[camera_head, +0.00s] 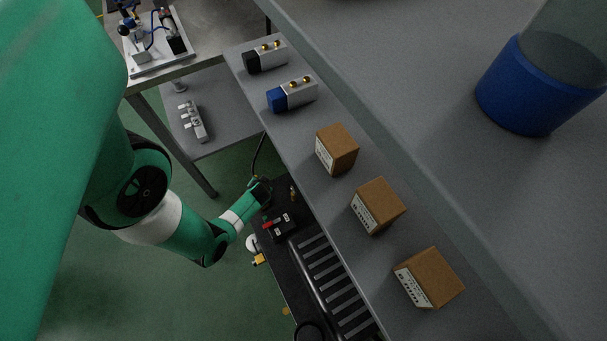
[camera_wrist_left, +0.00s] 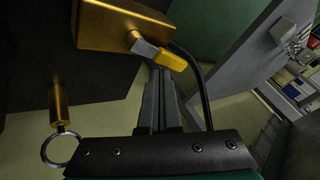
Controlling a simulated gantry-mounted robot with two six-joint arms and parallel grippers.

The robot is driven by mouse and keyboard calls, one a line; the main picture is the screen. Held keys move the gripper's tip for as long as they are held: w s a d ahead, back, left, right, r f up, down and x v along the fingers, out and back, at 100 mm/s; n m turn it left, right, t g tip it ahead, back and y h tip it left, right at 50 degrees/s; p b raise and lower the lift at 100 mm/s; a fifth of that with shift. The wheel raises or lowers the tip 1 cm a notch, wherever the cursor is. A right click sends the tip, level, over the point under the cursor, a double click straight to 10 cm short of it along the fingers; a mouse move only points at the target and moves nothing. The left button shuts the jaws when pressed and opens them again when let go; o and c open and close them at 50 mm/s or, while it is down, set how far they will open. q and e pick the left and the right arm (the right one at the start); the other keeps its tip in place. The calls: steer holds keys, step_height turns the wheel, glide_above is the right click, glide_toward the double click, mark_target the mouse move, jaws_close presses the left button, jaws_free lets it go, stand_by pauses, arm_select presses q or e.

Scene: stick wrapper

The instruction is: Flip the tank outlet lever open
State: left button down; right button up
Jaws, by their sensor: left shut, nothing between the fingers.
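A brass valve block (camera_wrist_left: 115,28) is at the top left of the left wrist view. A lever with a yellow grip (camera_wrist_left: 170,60) and a silver neck (camera_wrist_left: 142,46) sticks out from it to the right. My right gripper is in neither view.
A brass stem with a metal ring (camera_wrist_left: 61,150) hangs left of the fingers, and a black cable (camera_wrist_left: 203,85) bends down on their right. A grey shelf (camera_head: 330,215) with several brown boxes (camera_head: 378,204) runs along the right of the black machine (camera_head: 282,277).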

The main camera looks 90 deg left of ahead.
arm_select(q)
steer(key=p+v, duration=0.6)
steer(key=v, duration=0.5)
steer(key=shift+d+r, duration=0.2)
steer(key=shift+r, duration=0.1)
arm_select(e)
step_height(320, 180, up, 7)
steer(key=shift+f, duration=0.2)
arm_select(q)
steer(key=shift+p, duration=0.3)
